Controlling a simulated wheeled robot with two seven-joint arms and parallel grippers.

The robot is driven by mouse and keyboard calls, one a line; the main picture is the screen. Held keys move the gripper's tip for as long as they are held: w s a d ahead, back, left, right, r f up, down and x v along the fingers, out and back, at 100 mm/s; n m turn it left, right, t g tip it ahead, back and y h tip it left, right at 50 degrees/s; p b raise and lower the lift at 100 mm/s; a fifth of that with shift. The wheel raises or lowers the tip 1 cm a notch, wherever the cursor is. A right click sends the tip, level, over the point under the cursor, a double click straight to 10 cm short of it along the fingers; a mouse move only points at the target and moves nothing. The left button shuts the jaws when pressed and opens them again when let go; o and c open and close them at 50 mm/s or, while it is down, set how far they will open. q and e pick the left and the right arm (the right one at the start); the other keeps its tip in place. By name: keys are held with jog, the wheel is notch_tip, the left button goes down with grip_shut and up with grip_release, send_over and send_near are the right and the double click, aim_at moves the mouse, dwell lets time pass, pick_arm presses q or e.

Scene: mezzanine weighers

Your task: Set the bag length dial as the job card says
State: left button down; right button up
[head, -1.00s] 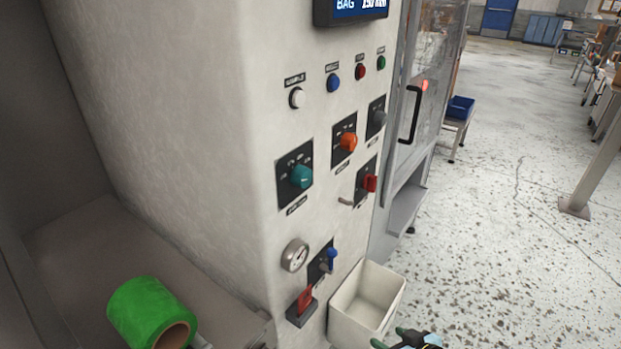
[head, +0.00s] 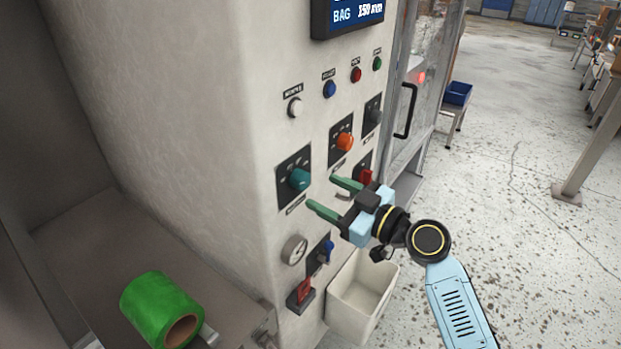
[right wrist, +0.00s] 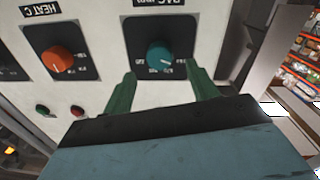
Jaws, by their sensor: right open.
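The bag length dial is a teal knob (head: 299,179) on a black plate on the cream machine front. In the right wrist view the teal knob (right wrist: 160,54) appears upside down under a partly cut label reading BAG. My right gripper (head: 322,192) is open, its two green fingers pointing at the panel just right of the dial. In the right wrist view the fingertips (right wrist: 160,74) lie either side of the knob's near edge; I cannot tell if they touch it. The display (head: 347,15) reads BAG 150 mm. The job card is not in view. My left gripper is not in view.
An orange knob (head: 344,142) labelled HEAT C in the wrist view, a grey knob (head: 373,116) and a red switch (head: 364,177) sit nearby. A green roll (head: 160,308) lies lower left.

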aim_at(305, 183)
jog(key=shift+p+x, duration=0.35)
jog(key=shift+x, duration=2.15)
jog(key=c, duration=1)
